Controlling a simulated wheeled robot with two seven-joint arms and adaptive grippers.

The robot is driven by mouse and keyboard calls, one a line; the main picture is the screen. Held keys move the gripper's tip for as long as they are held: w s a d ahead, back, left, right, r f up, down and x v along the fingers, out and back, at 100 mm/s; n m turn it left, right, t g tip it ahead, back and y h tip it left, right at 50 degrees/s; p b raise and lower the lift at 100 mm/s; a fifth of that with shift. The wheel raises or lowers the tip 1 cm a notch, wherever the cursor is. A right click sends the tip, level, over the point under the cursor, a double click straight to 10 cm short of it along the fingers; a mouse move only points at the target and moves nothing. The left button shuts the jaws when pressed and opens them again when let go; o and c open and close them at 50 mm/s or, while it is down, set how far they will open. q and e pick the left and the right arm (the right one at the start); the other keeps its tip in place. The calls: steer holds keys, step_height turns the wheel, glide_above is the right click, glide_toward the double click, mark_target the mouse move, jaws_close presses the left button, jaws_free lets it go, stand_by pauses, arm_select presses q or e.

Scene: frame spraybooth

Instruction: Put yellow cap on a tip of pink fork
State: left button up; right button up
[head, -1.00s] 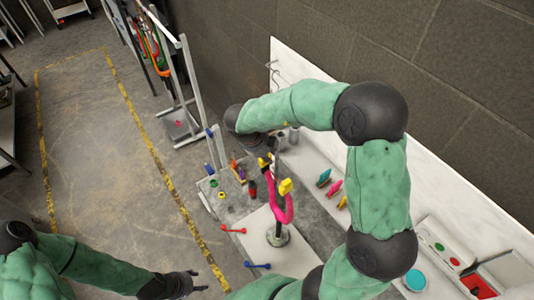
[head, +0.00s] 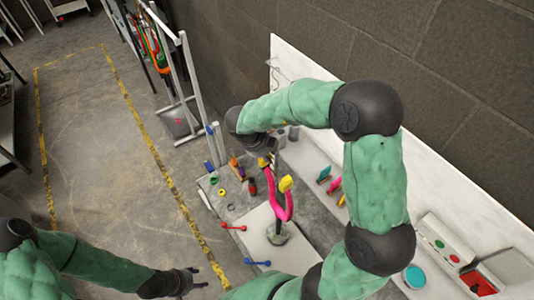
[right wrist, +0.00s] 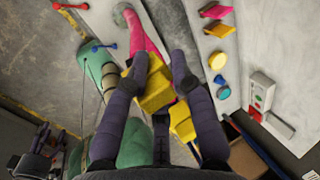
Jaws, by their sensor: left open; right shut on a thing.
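A pink fork (head: 289,208) stands upright on a post with a round base, its two prongs pointing up. One yellow cap (head: 285,184) sits at the tip of the prong on the right in the head view. My right gripper (head: 264,157) is shut on another yellow cap (right wrist: 153,87), at the other prong's tip. The fork shows behind it in the right wrist view (right wrist: 143,38). Whether this cap is seated on the tip or only touches it, I cannot tell. A second yellow block shows lower, partly behind a finger. My left gripper (head: 200,281) is open and empty, away from the fork.
The grey bench (head: 235,203) carries a red tool (head: 232,227), a blue tool (head: 257,263) and small coloured parts. Several coloured pieces lie along the white ledge (head: 309,160). A box with buttons (head: 445,240) stands at the right. The floor at left is clear.

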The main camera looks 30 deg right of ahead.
steer(key=shift+f, duration=0.85)
steer(key=o, duration=0.9)
steer(key=v, duration=1.2)
